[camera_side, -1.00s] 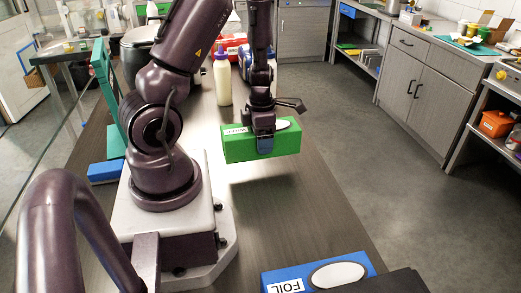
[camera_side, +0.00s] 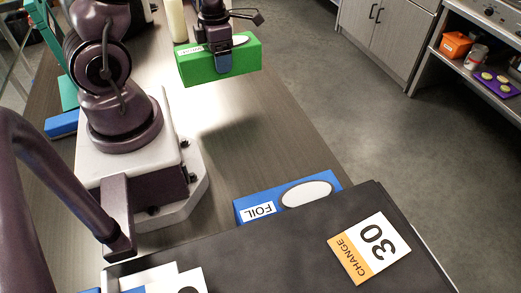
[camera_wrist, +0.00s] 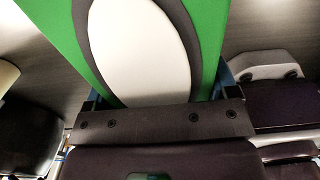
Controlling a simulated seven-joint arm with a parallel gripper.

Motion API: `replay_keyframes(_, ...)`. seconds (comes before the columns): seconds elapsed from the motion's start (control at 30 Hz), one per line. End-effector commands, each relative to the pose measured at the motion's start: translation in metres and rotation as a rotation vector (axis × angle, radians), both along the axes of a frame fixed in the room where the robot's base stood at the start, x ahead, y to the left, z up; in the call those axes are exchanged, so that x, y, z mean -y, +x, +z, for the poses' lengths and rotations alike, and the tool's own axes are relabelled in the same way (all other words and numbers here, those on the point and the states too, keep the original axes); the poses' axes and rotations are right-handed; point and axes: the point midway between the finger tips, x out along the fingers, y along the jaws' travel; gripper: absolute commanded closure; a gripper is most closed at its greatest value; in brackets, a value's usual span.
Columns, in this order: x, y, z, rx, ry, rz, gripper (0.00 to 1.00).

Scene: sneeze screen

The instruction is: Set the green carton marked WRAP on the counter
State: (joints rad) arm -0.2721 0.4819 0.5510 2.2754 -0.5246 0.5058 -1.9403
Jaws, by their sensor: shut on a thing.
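The green carton (camera_side: 195,68) has a white label at its upper left, with lettering too small to read for sure, and a white oval on top. My gripper (camera_side: 223,62) is shut on the carton near its middle and holds it above the wooden counter (camera_side: 262,130); a soft shadow lies on the counter below it. In the wrist view the carton (camera_wrist: 207,30) fills the upper middle, its white oval facing the camera. The fingertips are mostly hidden there.
A blue carton marked FOIL (camera_side: 325,182) lies at the front, beside a dark surface (camera_side: 290,240) with a card reading CHANGE 30 (camera_side: 368,248). A cream bottle (camera_side: 176,22) stands behind the green carton. A blue item (camera_side: 62,123) lies at the left. The counter between the green and blue cartons is clear.

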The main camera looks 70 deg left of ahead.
Motion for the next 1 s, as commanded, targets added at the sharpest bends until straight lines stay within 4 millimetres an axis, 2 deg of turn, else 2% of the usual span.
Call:
replay_keyframes(0.33,0.001,0.001,0.000,0.001,0.001,-0.004,0.58)
replay_keyframes(0.47,0.012,0.011,0.000,0.001,0.001,-0.054,0.58)
replay_keyframes(0.57,0.033,0.027,0.000,-0.001,0.001,-0.141,0.58)
replay_keyframes(0.73,0.090,0.052,-0.002,-0.010,-0.004,-0.323,0.58)
replay_keyframes(0.9,0.152,0.061,-0.005,-0.015,-0.008,-0.426,0.58)
replay_keyframes(1.0,0.188,0.060,-0.008,-0.018,-0.009,-0.456,0.58)
